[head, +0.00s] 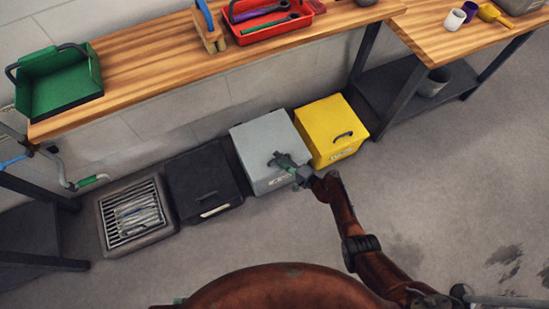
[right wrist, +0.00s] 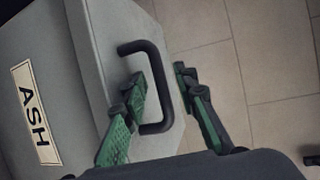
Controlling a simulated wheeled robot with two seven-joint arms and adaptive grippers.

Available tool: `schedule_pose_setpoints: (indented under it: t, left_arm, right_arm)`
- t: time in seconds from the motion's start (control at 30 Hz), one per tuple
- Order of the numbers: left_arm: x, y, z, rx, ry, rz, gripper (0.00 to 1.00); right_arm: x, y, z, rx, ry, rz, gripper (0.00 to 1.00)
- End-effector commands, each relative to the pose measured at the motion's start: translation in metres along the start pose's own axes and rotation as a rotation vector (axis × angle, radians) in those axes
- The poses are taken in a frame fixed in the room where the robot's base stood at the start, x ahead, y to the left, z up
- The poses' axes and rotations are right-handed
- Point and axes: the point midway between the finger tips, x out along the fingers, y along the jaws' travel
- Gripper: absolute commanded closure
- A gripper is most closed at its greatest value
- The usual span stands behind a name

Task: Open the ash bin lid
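The grey ash bin (head: 262,138) stands on the floor between a black bin and a yellow bin, and its lid looks shut. In the right wrist view its side (right wrist: 70,70) carries an "ASH" label (right wrist: 36,117). A black bar handle (right wrist: 158,85) stands out from the lid. My right gripper (head: 285,163) is at the handle; in the right wrist view its green fingers (right wrist: 160,74) are apart. One finger is inside the handle loop and the other is outside the bar, with a gap to it. My left gripper is not in view.
The black bin (head: 202,181) and a grated floor box (head: 136,216) stand left of the ash bin, the yellow bin (head: 332,128) on its right. A wooden workbench (head: 170,72) runs above and behind them. The floor in front is mostly clear.

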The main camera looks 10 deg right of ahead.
Motion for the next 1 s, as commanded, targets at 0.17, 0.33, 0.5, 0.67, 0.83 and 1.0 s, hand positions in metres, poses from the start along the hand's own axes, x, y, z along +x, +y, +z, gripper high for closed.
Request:
schedule_pose_setpoints:
  t: [0.17, 0.33, 0.5, 0.67, 0.83, 1.0]
  left_arm:
    - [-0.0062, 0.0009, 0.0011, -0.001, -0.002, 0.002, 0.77]
    - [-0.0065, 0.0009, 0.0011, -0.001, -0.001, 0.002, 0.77]
    - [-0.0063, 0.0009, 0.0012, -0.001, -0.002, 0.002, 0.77]
    - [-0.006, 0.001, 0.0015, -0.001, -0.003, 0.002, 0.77]
    - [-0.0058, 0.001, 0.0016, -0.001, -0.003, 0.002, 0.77]
    - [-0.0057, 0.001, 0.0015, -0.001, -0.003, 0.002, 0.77]
  right_arm:
    - [0.0038, 0.0006, -0.0005, 0.001, 0.001, 0.001, 0.73]
    - [0.0035, -0.0001, -0.0009, 0.0, 0.002, 0.0, 0.73]
    - [0.0032, -0.0001, -0.0011, 0.0, 0.002, 0.0, 0.82]
    - [0.003, 0.0, -0.0012, 0.001, 0.002, 0.0, 0.93]
    - [0.0027, 0.0003, -0.0014, 0.001, 0.003, 0.001, 1.0]
    - [0.0025, 0.0008, -0.0014, 0.001, 0.003, 0.001, 1.0]
